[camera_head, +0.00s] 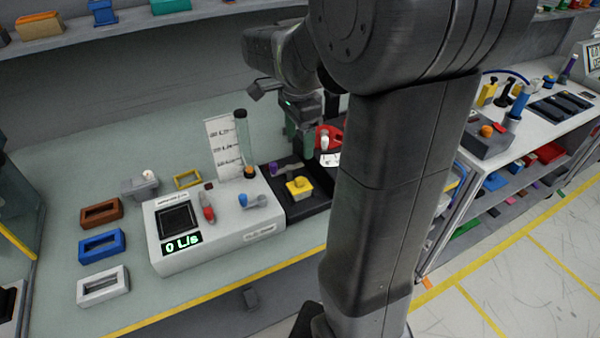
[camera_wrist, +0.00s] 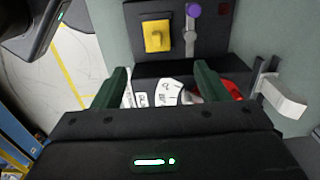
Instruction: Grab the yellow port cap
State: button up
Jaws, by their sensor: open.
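The yellow port cap (camera_head: 299,187) appears to be the yellow piece with a raised grip on the black module (camera_head: 318,203), right of the white meter box. In the wrist view the yellow port cap (camera_wrist: 157,36) sits on the dark panel beyond my fingertips, slightly left of centre. My gripper (camera_wrist: 161,80) is open, with its two green fingers apart and no yellow piece between them. In the head view my gripper (camera_head: 300,142) is above and behind the module, partly hidden by my arm.
A purple knob on a grey lever (camera_wrist: 192,12) is close to the cap's right. A red part (camera_head: 328,138) and white printed dial lie below my fingers. The white meter box (camera_head: 215,230) and clear upright tube (camera_head: 243,140) stand left. Coloured frames lie farther left.

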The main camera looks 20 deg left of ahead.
aim_at(299, 178)
jog(key=f, duration=1.2)
jog(key=shift+s+d+f+p, duration=0.15)
jog(key=shift+s+f+p, duration=0.1)
jog(key=shift+s+p, duration=0.05)
jog(key=shift+c, duration=0.5)
jog(key=c, duration=1)
